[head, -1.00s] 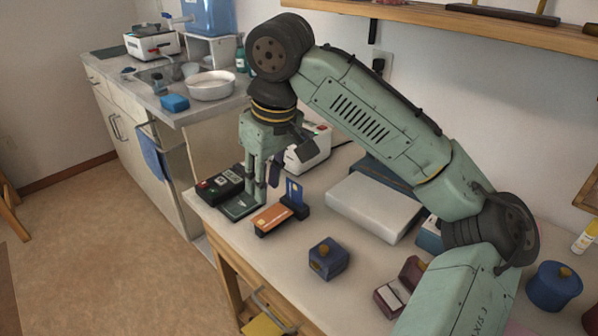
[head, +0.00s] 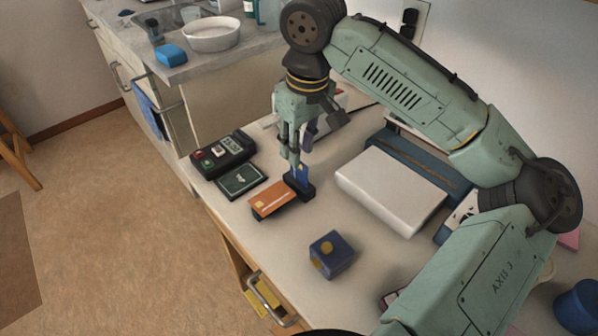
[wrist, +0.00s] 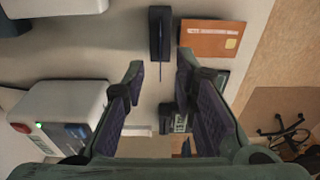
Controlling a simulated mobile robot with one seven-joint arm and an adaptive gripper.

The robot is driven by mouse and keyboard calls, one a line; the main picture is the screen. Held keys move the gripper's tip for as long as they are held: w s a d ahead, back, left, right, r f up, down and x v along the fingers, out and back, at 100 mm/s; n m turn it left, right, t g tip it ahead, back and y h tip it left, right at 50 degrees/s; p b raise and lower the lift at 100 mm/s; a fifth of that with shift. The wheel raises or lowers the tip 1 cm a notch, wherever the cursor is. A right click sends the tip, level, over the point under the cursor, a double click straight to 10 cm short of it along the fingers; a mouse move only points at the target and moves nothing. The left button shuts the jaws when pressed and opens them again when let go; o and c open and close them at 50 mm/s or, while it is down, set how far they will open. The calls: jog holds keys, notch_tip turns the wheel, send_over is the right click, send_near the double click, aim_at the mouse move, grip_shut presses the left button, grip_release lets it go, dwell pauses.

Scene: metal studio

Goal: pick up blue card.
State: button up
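The blue card (head: 302,174) stands upright in a small black holder (head: 299,189) on the white table. In the wrist view the card (wrist: 161,72) is seen edge-on as a thin line below the black holder (wrist: 159,32). My gripper (head: 291,158) is just above and beside the card in the head view, partly overlapping it. In the wrist view my gripper (wrist: 159,74) is open, with one finger on each side of the card and gaps to both. Nothing is held.
An orange card (head: 272,199) is beside the holder. A card terminal (head: 223,153) and a dark green card-like pad (head: 241,179) lie left. A white box (head: 390,190) is right, a blue cube (head: 331,254) in front. A white machine (wrist: 62,114) is left in the wrist view.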

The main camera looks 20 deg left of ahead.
aim_at(299, 175)
notch_tip(299, 175, down, 5)
jog(key=shift+r+p, duration=0.1)
jog(key=shift+p, duration=0.35)
jog(key=shift+c, duration=0.5)
grip_shut()
